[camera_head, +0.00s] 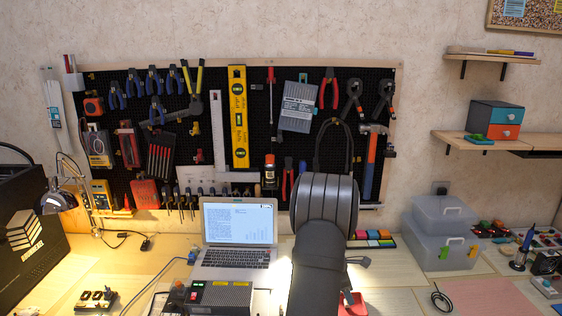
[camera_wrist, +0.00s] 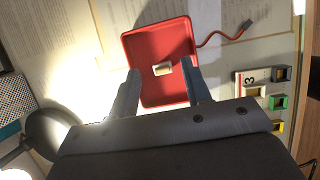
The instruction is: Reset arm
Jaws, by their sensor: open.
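My gripper (camera_wrist: 160,85) shows in the wrist view with its two fingers spread apart. It is open with nothing held between the fingers. Beyond the fingertips is a red tray (camera_wrist: 143,43) with a small pale block (camera_wrist: 162,68) in it. In the head view my dark arm stands in front of the bench and hides the gripper. A bit of the red tray (camera_head: 353,305) shows at the arm's right side.
A laptop (camera_head: 238,226) stands open left of my arm, with a grey power box (camera_head: 222,297) in front. The pegboard (camera_head: 213,150) full of tools is behind. Clear plastic boxes (camera_head: 440,240) stand at right. A lamp (camera_head: 58,200) is at left.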

